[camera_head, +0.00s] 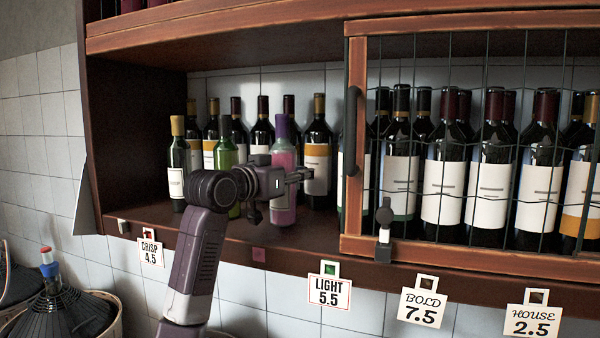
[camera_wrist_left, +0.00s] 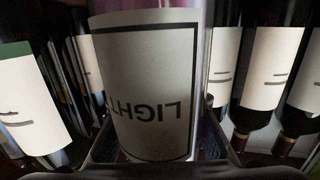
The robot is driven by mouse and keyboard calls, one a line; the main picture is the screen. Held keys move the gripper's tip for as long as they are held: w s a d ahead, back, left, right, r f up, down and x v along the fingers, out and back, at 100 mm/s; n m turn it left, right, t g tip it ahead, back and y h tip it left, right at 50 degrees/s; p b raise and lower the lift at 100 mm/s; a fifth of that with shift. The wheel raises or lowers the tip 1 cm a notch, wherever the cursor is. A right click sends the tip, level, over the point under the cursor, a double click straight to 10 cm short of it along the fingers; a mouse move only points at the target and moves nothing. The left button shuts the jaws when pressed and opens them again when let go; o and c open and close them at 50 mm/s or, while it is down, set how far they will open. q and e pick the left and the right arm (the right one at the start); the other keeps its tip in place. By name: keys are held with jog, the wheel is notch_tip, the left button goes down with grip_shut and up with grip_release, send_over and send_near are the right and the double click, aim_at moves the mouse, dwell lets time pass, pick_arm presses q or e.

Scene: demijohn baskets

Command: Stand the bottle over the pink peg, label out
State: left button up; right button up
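A pink-purple bottle (camera_head: 284,160) with a purple cap stands upright near the front of the open shelf bay. Its pale label, reading LIGHT upside down in the left wrist view (camera_wrist_left: 150,90), faces my left wrist. My left gripper (camera_head: 297,176) has its fingers on both sides of the bottle, close against it, and appears shut on it; the wrist covers part of the bottle in the head view. My right gripper is not in view.
Dark wine bottles line the back. A wire-mesh door frame (camera_head: 355,140) borders the bay on the right. Price tags hang below the shelf (camera_head: 330,291). Demijohns (camera_head: 62,305) sit at lower left.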

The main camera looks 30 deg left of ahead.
pick_arm(q)
jog(key=o, duration=0.6)
jog(key=shift+s, duration=0.1)
jog(key=shift+o, duration=0.2)
jog(key=s+b, duration=0.5)
jog(key=s, duration=0.7)
jog(key=shift+r, duration=0.35)
jog(key=shift+a, duration=0.2)
